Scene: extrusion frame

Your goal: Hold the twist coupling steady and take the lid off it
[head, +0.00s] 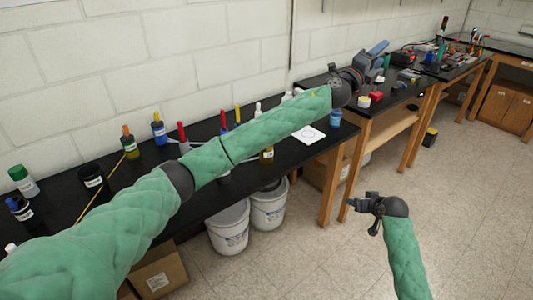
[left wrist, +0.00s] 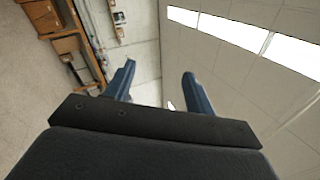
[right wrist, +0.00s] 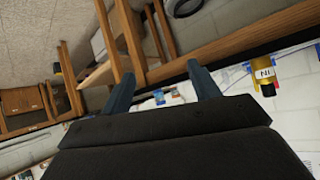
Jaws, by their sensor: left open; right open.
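I cannot pick out the twist coupling or its lid for certain in any view. My left gripper (head: 374,52) is raised over the benches at the upper middle of the head view. Its blue fingers stand apart and empty in the left wrist view (left wrist: 158,82). My right gripper (head: 364,205) hangs over the open floor, in front of the benches at the right. Its fingers are apart with nothing between them in the right wrist view (right wrist: 162,85). My left arm hides part of the near bench.
The near black bench (head: 90,222) carries several bottles, a dark cup (head: 92,178) and a white paper (head: 308,135). White buckets (head: 229,230) and a cardboard box (head: 158,277) stand below. The floor (head: 475,190) at right is clear.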

